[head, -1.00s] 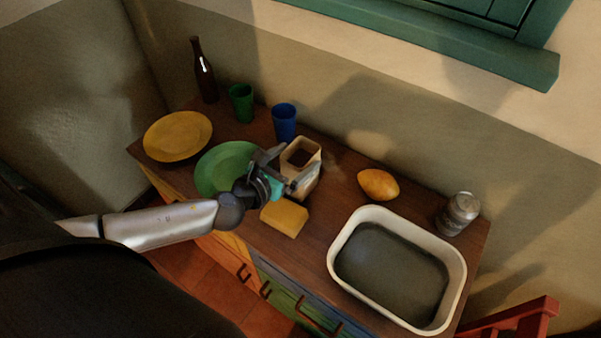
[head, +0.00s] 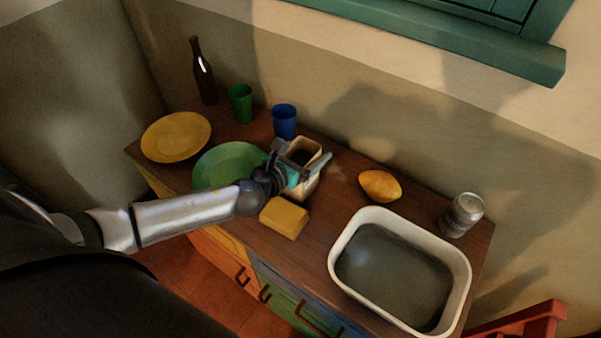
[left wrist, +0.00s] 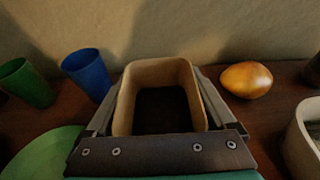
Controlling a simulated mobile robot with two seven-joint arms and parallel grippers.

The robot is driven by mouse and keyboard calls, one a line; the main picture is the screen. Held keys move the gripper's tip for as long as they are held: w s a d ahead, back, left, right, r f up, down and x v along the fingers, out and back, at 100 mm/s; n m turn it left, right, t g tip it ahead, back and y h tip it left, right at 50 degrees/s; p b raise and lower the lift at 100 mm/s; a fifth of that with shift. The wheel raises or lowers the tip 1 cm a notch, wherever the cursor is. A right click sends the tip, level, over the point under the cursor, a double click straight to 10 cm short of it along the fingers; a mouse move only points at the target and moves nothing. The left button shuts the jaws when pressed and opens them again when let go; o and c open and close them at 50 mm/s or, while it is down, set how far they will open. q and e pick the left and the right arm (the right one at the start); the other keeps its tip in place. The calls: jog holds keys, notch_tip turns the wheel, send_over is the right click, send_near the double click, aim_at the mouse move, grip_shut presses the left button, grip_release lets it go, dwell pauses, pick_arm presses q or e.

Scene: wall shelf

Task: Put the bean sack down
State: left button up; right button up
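The bean sack (head: 308,147), a tan, square, open-topped bag with a dark inside, stands upright on the wooden cabinet top behind the yellow block. My left gripper (head: 303,160) is at the sack, its fingers spread one on each side. In the left wrist view the sack (left wrist: 158,98) sits between the two fingers (left wrist: 160,108), which look open around it; contact with its sides is hard to make out. The gripper hides part of the sack's lower front. My right gripper is out of view.
Close by are a green plate (head: 225,165), a blue cup (head: 284,120), a green cup (head: 240,102) and a yellow block (head: 284,218). A mango (head: 380,185), a can (head: 462,213) and a white-rimmed basin (head: 345,285) stand to the right. A yellow plate (head: 176,137) and bottle (head: 203,72) are left.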

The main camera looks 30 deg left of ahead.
pick_arm(q)
grip_shut()
dwell(0.5)
jog(key=shift+r, duration=0.1)
